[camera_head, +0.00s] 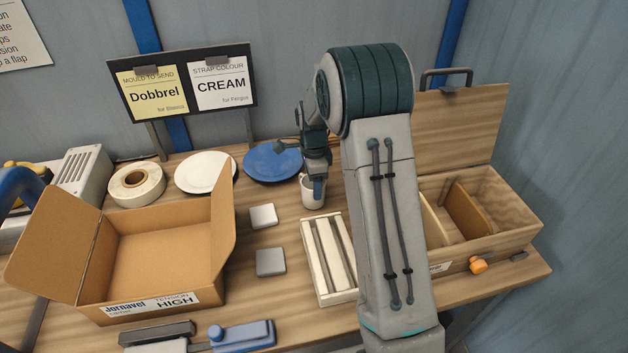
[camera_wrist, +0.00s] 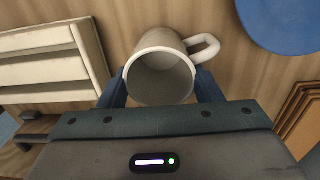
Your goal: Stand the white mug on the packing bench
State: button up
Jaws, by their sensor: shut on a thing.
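The white mug (camera_head: 311,194) is upright at the middle of the wooden packing bench (camera_head: 262,220), in front of the blue plate. In the wrist view the mug (camera_wrist: 160,50) shows its open mouth and its handle pointing right. My gripper (camera_head: 316,186) reaches down to the mug from above. Its two blue fingers (camera_wrist: 162,88) lie on either side of the mug and are shut on it. Whether the mug's base touches the bench is hard to tell.
A blue plate (camera_head: 272,161) and a white plate (camera_head: 204,172) lie behind. An open cardboard box (camera_head: 155,255) stands left, a slatted white rack (camera_head: 328,260) in front, and a lidded wooden box (camera_head: 505,212) right.

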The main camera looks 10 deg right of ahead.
jog(key=shift+f, duration=0.25)
jog(key=o, duration=1.1)
jog(key=shift+o, duration=0.2)
jog(key=shift+r, duration=0.15)
